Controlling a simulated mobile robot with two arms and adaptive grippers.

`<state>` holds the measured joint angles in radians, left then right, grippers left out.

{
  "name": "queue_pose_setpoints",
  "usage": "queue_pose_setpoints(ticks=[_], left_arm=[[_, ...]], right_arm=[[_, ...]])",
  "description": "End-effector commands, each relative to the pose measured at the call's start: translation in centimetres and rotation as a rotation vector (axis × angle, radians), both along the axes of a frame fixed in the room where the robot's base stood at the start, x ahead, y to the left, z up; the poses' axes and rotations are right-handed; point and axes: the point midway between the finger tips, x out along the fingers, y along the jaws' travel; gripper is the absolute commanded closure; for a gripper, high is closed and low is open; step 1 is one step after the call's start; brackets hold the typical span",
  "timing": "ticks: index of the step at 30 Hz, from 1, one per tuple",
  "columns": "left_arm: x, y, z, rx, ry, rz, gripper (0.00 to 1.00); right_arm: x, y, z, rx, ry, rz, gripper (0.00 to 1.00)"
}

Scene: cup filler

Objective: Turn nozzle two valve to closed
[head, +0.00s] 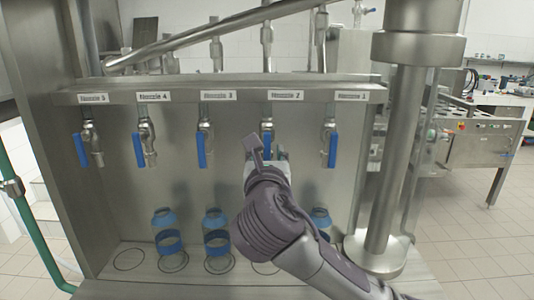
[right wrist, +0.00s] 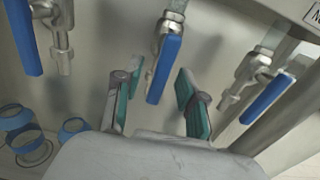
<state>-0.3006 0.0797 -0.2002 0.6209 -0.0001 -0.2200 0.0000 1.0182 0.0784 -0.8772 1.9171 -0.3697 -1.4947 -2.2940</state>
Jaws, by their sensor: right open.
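The nozzle two valve (head: 268,124) hangs under its white label (head: 286,96) on the steel rail. Its blue handle (head: 265,139) points downward and is partly hidden behind my right gripper (head: 265,156). In the right wrist view this blue handle (right wrist: 164,70) hangs slightly tilted, in line with the gap between the fingers of my right gripper (right wrist: 155,95). The gripper is open and empty. Neither finger visibly grips the handle, and I cannot tell whether the handle reaches in between the fingertips. My left gripper is not in view.
The blue handles of nozzle three (head: 201,151) and nozzle one (head: 332,150) hang on either side. Blue-banded bottles (head: 168,240) stand on the filler base below. A thick steel column (head: 395,150) stands to the right.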

Motion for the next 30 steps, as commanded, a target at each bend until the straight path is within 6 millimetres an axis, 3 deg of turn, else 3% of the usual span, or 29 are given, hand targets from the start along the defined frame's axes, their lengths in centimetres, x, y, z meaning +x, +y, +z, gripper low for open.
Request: queue_pose_setpoints(ticks=[4, 11, 22, 30], left_arm=[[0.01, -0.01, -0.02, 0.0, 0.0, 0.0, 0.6], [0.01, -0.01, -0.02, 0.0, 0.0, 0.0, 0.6], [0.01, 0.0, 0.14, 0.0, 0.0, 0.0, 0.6], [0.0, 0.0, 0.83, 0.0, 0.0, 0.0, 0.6]], right_arm=[[-0.02, -0.01, -0.02, 0.0, 0.0, 0.0, 0.63], [-0.04, -0.01, -0.01, 0.0, 0.0, 0.0, 1.0], [-0.05, 0.06, 0.05, 0.023, 0.0, 0.0, 1.0], [-0.04, 0.44, 0.12, 0.162, 0.002, 0.0, 1.0]])
